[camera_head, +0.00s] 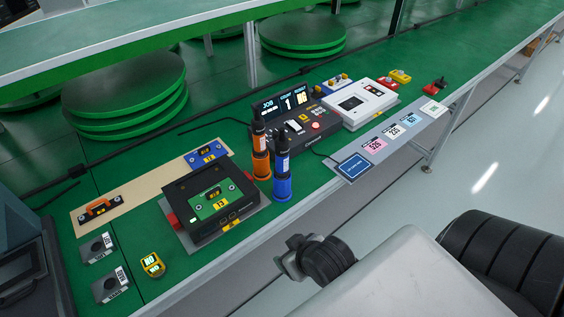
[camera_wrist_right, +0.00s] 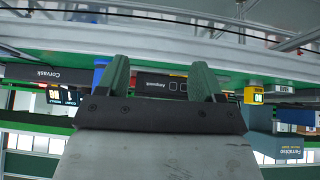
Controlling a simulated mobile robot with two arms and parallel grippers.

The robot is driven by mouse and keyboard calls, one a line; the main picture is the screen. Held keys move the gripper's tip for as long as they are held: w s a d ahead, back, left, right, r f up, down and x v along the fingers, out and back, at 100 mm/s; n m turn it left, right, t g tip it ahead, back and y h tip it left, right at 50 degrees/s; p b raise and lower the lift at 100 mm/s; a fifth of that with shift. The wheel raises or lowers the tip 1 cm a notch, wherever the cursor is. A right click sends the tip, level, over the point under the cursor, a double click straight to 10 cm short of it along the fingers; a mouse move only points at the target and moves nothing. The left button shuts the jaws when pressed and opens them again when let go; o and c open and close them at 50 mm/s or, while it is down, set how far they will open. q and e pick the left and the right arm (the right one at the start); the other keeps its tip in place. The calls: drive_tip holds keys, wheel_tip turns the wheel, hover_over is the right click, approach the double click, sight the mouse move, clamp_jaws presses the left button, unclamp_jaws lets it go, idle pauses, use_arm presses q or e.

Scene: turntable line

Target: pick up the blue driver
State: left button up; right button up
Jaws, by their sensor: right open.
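The blue driver (camera_head: 282,175) stands upright at the front edge of the green bench, with a dark upper part and a blue lower body. An orange driver (camera_head: 260,155) stands close behind it to the left. My right gripper (camera_head: 287,262) is in front of the bench, below and apart from the blue driver. The right wrist view shows its two green fingers (camera_wrist_right: 160,80) spread apart with nothing held between them. A small blue patch shows beside one finger there, but I cannot tell whether it is the driver. My left gripper is not in view.
A black fixture (camera_head: 213,232) with a green top sits left of the drivers. A counter box (camera_head: 300,120) and a white device (camera_head: 357,103) stand behind and to the right. A blue card (camera_head: 354,167) lies on the front ledge. The aisle floor at right is clear.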

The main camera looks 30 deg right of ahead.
sight(284, 157)
drive_tip(key=w+d+r+m+t+h, duration=0.1)
drive_tip(key=w+d+r+t, duration=0.2)
drive_tip(key=w, duration=0.2)
drive_tip(key=w+d+r+m+t+h, duration=0.1)
drive_tip(key=w+d+r+t, duration=0.2)
drive_tip(key=w+r+t, duration=0.1)
drive_tip(key=w+d+r+t+p, duration=0.1)
drive_tip(key=w+d+r+t, duration=0.2)
drive_tip(key=w, duration=0.4)
drive_tip(key=shift+r+m+t+h, duration=0.4)
drive_tip(key=shift+r, duration=0.1)
drive_tip(key=shift+w+r, duration=0.15)
drive_tip(key=shift+w, duration=0.25)
drive_tip(key=w, duration=0.1)
drive_tip(key=w+d+p, duration=0.1)
drive_tip(key=w, duration=0.1)
drive_tip(key=shift+w, duration=0.25)
drive_tip(key=shift+w+d, duration=0.1)
drive_tip(key=shift+w, duration=0.3)
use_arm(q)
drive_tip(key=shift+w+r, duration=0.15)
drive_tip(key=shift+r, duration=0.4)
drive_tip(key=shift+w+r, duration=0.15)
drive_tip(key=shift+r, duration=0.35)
use_arm(e)
drive_tip(key=shift+s, duration=0.1)
clamp_jaws()
